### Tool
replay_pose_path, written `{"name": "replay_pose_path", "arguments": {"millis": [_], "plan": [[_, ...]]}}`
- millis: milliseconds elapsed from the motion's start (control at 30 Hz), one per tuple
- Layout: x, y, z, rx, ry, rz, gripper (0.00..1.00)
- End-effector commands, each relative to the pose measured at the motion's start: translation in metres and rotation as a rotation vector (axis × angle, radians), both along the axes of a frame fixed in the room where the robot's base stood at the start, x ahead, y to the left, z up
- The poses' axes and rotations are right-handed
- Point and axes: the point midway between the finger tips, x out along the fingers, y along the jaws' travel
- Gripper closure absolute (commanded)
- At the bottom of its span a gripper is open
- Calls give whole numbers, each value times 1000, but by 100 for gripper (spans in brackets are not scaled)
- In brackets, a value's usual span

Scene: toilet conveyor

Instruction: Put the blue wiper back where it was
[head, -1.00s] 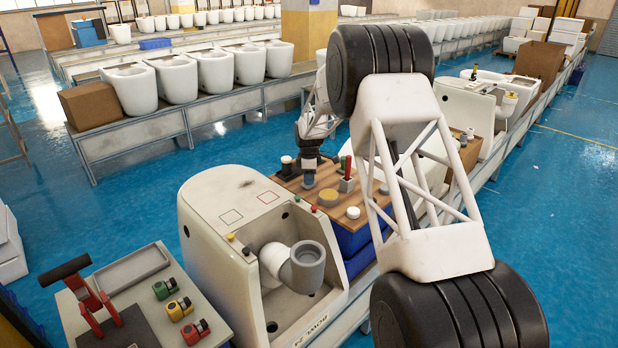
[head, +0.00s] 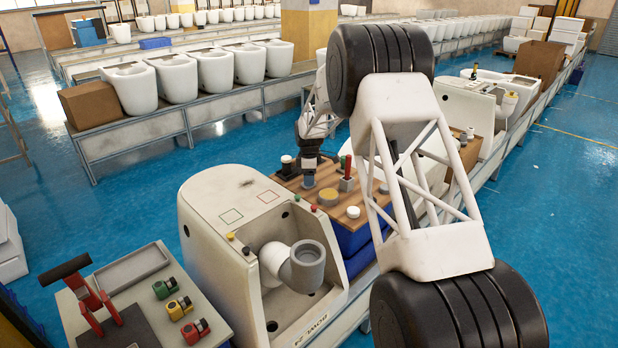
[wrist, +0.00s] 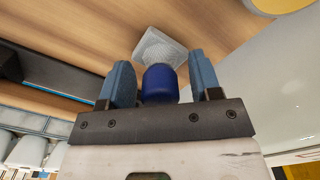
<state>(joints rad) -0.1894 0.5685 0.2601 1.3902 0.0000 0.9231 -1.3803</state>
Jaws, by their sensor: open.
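The blue wiper (wrist: 160,84), a short blue cylinder above a pale grey square pad (wrist: 160,48), is between my gripper's fingers in the wrist view. The pad is on or just above the wooden board. My gripper (wrist: 163,80) has two blue-grey fingers, one on each side of the blue part, with a narrow gap visible on the right. It is open. In the head view my gripper (head: 309,177) is low over the left part of the wooden board (head: 300,190); the wiper is too small there to make out clearly.
On the board are a yellow disc (head: 329,197), a white round piece (head: 352,212), a grey holder with a red handle (head: 347,184) and a black cylinder (head: 287,165). A white toilet body (head: 225,205) stands in front. My large arm link hides the board's right side.

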Motion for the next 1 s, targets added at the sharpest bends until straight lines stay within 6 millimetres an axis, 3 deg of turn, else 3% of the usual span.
{"name": "replay_pose_path", "arguments": {"millis": [267,800,1000], "plan": [[0,0,23,0,-3,0,42],[0,0,103,0,-1,0,42],[0,0,118,0,-1,0,42]]}}
